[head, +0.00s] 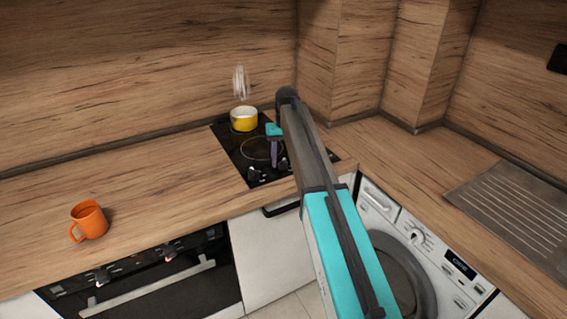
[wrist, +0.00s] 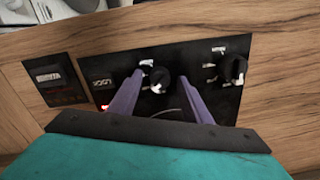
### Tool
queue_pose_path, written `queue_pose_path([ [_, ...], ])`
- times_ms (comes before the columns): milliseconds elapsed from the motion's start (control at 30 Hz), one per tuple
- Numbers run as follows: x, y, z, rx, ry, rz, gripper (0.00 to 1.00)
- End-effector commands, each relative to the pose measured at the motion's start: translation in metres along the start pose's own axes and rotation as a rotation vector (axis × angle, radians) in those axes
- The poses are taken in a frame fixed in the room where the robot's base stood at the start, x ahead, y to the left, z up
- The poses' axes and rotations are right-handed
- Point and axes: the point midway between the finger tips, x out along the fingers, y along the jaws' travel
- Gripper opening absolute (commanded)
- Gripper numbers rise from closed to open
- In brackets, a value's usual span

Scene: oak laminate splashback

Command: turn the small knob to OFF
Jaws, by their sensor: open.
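The black hob (head: 232,150) is set in the worktop and has two dark control knobs at its front edge. In the wrist view, one knob (wrist: 156,78) with a white mark lies between the two purple fingers of my open gripper (wrist: 157,84). I cannot tell whether the fingers touch it. The other knob (wrist: 232,68) is to the right, outside the fingers. The head view shows my gripper (head: 275,158) pointing down over the hob's front part, close to the knobs. Printed labels by the knobs are too small to read.
A yellow pot (head: 243,119) stands steaming at the hob's back. A red light (wrist: 105,107) glows on the panel. An orange mug (head: 88,221) stands on the worktop at left. A washing machine (head: 425,250) and a ribbed drainer (head: 515,205) are at right. The left worktop is largely clear.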

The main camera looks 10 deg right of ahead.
Motion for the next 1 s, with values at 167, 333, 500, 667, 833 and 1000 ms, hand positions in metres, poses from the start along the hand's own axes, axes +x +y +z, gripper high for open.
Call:
queue_pose_path([
  [167, 0.0030, 0.0005, 0.0000, 0.001, 0.000, 0.000, 0.44],
  [333, 0.0027, 0.0005, 0.0001, 0.001, 0.000, 0.000, 0.44],
  [500, 0.0025, 0.0007, 0.0001, 0.001, 0.000, 0.000, 0.21],
  [667, 0.0025, 0.0008, 0.0001, 0.001, 0.000, 0.000, 0.03],
  [833, 0.0024, 0.0009, 0.0000, -0.008, -0.001, -0.001, 0.03],
  [1000, 0.0023, 0.0009, -0.0002, -0.045, -0.002, -0.001, 0.03],
])
